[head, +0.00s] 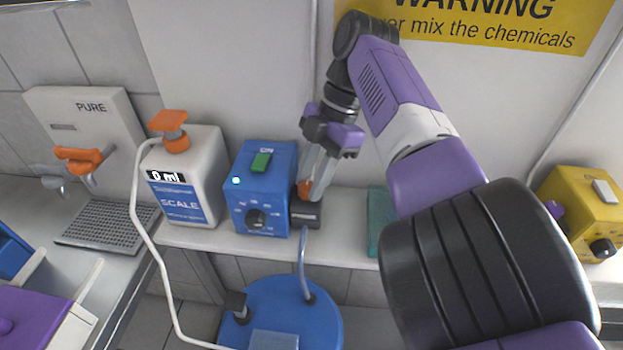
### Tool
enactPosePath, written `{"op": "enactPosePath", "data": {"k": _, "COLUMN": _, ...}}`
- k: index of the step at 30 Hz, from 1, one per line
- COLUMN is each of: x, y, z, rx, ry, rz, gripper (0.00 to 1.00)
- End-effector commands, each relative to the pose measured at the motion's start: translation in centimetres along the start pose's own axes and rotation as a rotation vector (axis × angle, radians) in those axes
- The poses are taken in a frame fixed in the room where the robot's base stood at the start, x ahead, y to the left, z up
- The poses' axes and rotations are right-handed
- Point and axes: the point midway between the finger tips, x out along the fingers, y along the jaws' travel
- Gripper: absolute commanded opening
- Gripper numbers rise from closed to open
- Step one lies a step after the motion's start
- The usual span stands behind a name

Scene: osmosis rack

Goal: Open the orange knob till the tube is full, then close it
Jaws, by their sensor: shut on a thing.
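My gripper (311,185) is shut on a small orange knob (303,189) that sits on a dark valve block (305,213) at the right side of the blue box. The fingers cover much of this knob, and I cannot tell how far it is turned. A translucent bluish tube (302,262) runs from below the block down to a round blue drum (275,312). I cannot tell how full it is.
The blue box (262,190) has a green switch and a black dial. An orange cap (170,130) tops the white container, with a white hose (147,245) leaving it. A PURE dispenser (90,115) with an orange handle stands left. A yellow box (585,210) stands right.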

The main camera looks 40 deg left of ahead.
Motion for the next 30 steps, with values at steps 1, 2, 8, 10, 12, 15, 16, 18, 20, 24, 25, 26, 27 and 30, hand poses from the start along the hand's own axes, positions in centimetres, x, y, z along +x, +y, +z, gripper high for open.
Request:
{"op": "enactPosePath", "data": {"k": 1, "x": -0.06, "y": 0.0, "z": -0.06, "rx": -0.002, "ry": 0.001, "rz": -0.001, "gripper": 0.0}}
{"op": "enactPosePath", "data": {"k": 2, "x": -0.07, "y": 0.0, "z": -0.06, "rx": -0.002, "ry": 0.001, "rz": -0.001, "gripper": 0.0}}
{"op": "enactPosePath", "data": {"k": 8, "x": -0.06, "y": 0.0, "z": -0.06, "rx": -0.002, "ry": 0.001, "rz": -0.001, "gripper": 0.0}}
{"op": "enactPosePath", "data": {"k": 10, "x": -0.06, "y": 0.0, "z": -0.06, "rx": -0.002, "ry": 0.001, "rz": -0.001, "gripper": 0.0}}
{"op": "enactPosePath", "data": {"k": 12, "x": -0.06, "y": 0.0, "z": -0.06, "rx": -0.002, "ry": 0.001, "rz": -0.001, "gripper": 0.0}}
{"op": "enactPosePath", "data": {"k": 15, "x": -0.05, "y": 0.01, "z": -0.06, "rx": -0.001, "ry": 0.001, "rz": 0.0, "gripper": 0.5}}
{"op": "enactPosePath", "data": {"k": 16, "x": -0.04, "y": 0.01, "z": -0.05, "rx": -0.001, "ry": 0.001, "rz": 0.0, "gripper": 0.52}}
{"op": "enactPosePath", "data": {"k": 18, "x": -0.03, "y": 0.04, "z": -0.06, "rx": -0.001, "ry": 0.0, "rz": 0.001, "gripper": 0.52}}
{"op": "enactPosePath", "data": {"k": 20, "x": -0.02, "y": 0.05, "z": -0.06, "rx": -0.001, "ry": 0.0, "rz": 0.001, "gripper": 0.52}}
{"op": "enactPosePath", "data": {"k": 24, "x": 0.0, "y": 0.09, "z": -0.08, "rx": -0.001, "ry": 0.0, "rz": 0.002, "gripper": 0.52}}
{"op": "enactPosePath", "data": {"k": 25, "x": 0.0, "y": 0.09, "z": -0.08, "rx": -0.001, "ry": 0.0, "rz": 0.002, "gripper": 0.52}}
{"op": "enactPosePath", "data": {"k": 26, "x": 0.01, "y": 0.1, "z": -0.08, "rx": -0.001, "ry": 0.0, "rz": 0.002, "gripper": 0.52}}
{"op": "enactPosePath", "data": {"k": 27, "x": 0.01, "y": 0.1, "z": -0.08, "rx": -0.002, "ry": 0.0, "rz": 0.002, "gripper": 0.52}}
{"op": "enactPosePath", "data": {"k": 30, "x": 0.03, "y": 0.11, "z": -0.09, "rx": -0.001, "ry": 0.0, "rz": 0.003, "gripper": 0.52}}
